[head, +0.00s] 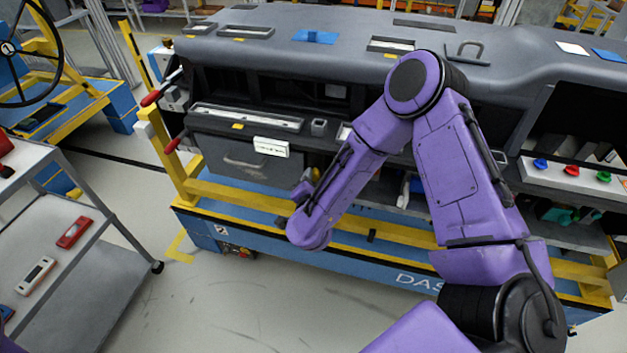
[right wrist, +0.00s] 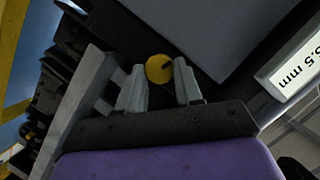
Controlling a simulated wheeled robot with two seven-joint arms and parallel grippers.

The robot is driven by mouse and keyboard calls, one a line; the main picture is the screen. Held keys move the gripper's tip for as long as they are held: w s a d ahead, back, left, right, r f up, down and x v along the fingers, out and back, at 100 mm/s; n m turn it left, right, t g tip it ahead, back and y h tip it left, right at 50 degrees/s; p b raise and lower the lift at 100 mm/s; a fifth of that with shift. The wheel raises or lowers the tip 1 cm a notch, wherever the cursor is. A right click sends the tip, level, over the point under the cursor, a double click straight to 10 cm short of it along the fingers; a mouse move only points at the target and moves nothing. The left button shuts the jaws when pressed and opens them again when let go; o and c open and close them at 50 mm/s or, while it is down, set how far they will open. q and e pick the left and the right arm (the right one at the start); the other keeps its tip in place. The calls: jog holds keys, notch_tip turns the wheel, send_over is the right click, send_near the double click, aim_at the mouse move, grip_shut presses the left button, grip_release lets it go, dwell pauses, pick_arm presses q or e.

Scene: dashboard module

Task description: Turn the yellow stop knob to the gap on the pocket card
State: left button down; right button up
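The yellow stop knob (right wrist: 157,70) shows in the right wrist view as a round yellow disc with a short dark mark on its right part. My right gripper (right wrist: 159,66) is open, with one grey finger on each side of the knob; I cannot tell whether either finger touches it. A white card (head: 271,147) also shows on the console in the head view. My left gripper is not in view.
The grey dashboard (head: 300,25) sits on a blue and yellow stand (head: 350,235). A panel with blue, red and green knobs (head: 572,172) is at the right. A grey cart (head: 90,275) stands at the left, with open floor between it and the stand.

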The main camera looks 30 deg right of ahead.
jog(key=shift+f, duration=0.1)
jog(key=shift+c, duration=0.2)
jog(key=m+b, duration=0.1)
jog(key=t+b, duration=0.1)
jog(key=shift+s+f+m+b, duration=0.1)
jog(key=shift+f+m+b, duration=0.1)
jog(key=shift+m+b, duration=0.15)
jog(key=m+t+b, duration=0.1)
jog(key=m+b, duration=0.2)
jog(key=b, duration=0.1)
jog(key=m+t+b, duration=0.1)
jog(key=m+b, duration=0.2)
jog(key=b, duration=0.1)
jog(key=f+m+t+b, duration=0.1)
jog(key=m+b, duration=0.2)
jog(key=b, duration=0.1)
jog(key=shift+s+d+h, duration=0.1)
jog(key=shift+d+h, duration=0.05)
jog(key=shift+h, duration=0.15)
jog(key=shift+r+m+t+b, duration=0.1)
jog(key=shift+m+t+b, duration=0.3)
jog(key=shift+m+b, duration=0.8)
jog(key=shift+h, duration=0.3)
jog(key=o, duration=0.8)
jog(key=shift+c, duration=0.2)
